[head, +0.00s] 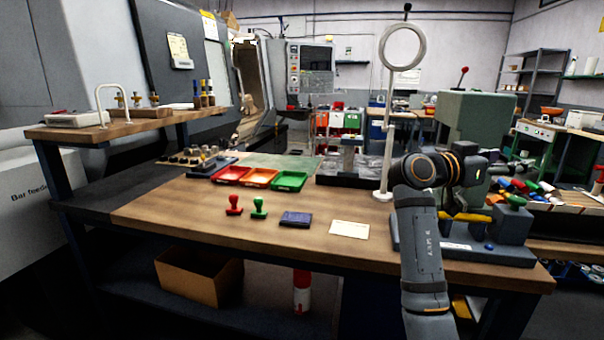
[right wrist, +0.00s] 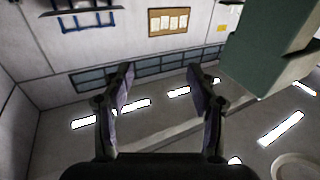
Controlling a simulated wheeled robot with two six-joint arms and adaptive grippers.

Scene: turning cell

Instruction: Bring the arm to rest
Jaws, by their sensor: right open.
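My right arm (head: 424,250) rises from the bottom of the head view over the bench's right end and bends to the right near its top. In the right wrist view my right gripper (right wrist: 160,85) is open, with its two fingers apart and nothing between them. Behind the fingers are a wall with windows and a surface with bright lights. In the head view the fingers are hard to make out beside the dark wrist. My left gripper does not show.
The wooden bench (head: 180,212) holds red (head: 234,204) and green (head: 259,207) stamps, a blue booklet (head: 296,219), a white card (head: 349,229) and coloured trays (head: 290,181). A ring lamp (head: 387,150) stands left of my arm. A grey fixture (head: 512,226) sits to its right.

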